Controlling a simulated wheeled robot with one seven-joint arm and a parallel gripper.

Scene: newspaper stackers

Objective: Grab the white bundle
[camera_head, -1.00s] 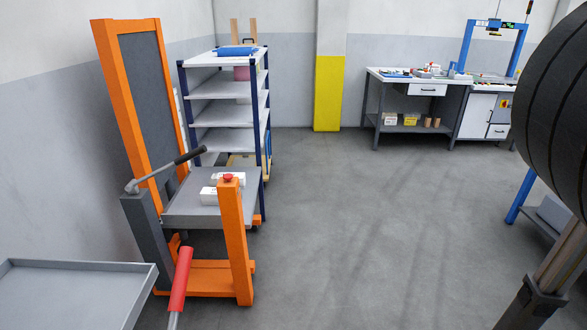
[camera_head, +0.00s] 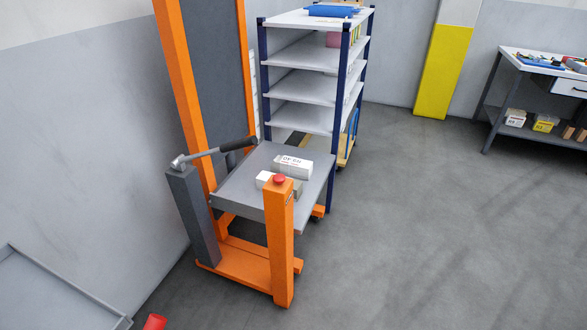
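Two white bundles lie on the grey platform (camera_head: 237,202) of an orange stacker (camera_head: 280,240). The back bundle (camera_head: 293,165) has dark printing on its top and shows clearly. The front bundle (camera_head: 264,179) is partly hidden behind the stacker's orange post with a red button on top. I cannot tell which of the two is meant. My gripper is not in view.
A shelf rack (camera_head: 305,85) with blue posts stands behind the stacker. A grey tray (camera_head: 50,295) is at the lower left, with a red handle end (camera_head: 155,322) beside it. A workbench (camera_head: 540,75) is at the right. The floor (camera_head: 400,220) right of the stacker is clear.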

